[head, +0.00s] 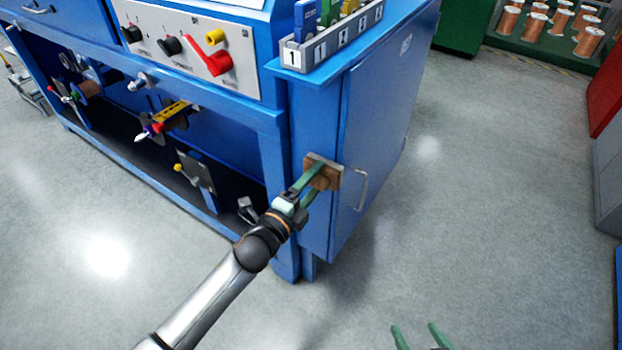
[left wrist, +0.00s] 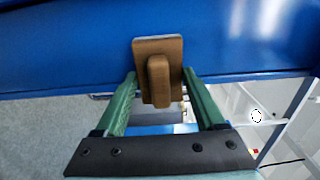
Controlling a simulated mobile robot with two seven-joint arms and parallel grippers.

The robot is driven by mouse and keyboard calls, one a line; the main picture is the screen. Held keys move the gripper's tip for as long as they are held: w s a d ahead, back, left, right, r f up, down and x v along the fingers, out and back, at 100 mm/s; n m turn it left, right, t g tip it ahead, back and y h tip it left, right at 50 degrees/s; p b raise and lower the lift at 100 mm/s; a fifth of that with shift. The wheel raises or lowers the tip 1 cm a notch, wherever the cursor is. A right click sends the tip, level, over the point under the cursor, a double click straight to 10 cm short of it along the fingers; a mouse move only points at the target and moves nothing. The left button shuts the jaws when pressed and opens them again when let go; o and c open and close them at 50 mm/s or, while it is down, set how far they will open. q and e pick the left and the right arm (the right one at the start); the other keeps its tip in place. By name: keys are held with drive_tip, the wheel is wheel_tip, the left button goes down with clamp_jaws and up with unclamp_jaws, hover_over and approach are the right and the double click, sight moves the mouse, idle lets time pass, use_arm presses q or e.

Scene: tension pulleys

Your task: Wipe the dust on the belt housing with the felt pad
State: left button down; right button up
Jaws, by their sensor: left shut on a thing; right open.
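The felt pad (head: 322,172) is a brown square plate with a raised grip block. I see no dust; the surface behind the pad is hidden. My right gripper (head: 420,338) is open and empty at the bottom edge of the head view.
A grey numbered rack (head: 330,40) with coloured pieces sits on the ledge above. A control panel (head: 190,50) with knobs and a red lever is at the upper left. The door handle (head: 362,190) sticks out beside the pad. The grey floor to the right is clear.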

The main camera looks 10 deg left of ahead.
use_arm(q)
drive_tip(key=shift+w+a+r, duration=0.1)
drive_tip(key=shift+w+a, duration=0.2)
drive_tip(key=shift+a, duration=0.35)
drive_tip(key=shift+w+a+r, duration=0.1)
drive_tip(key=shift+w+a, duration=0.25)
drive_tip(key=shift+a, duration=0.35)
drive_tip(key=shift+w+a+r, duration=0.1)
drive_tip(key=shift+w+a, duration=0.2)
drive_tip(key=shift+a, duration=0.35)
drive_tip(key=p+v, duration=0.2)
drive_tip(key=v, duration=0.4)
drive_tip(key=shift+f, duration=0.25)
drive_tip(key=shift+s+d, duration=0.1)
drive_tip(key=shift+d, duration=0.05)
drive_tip(key=p+v, duration=0.1)
drive_tip(key=v, duration=0.2)
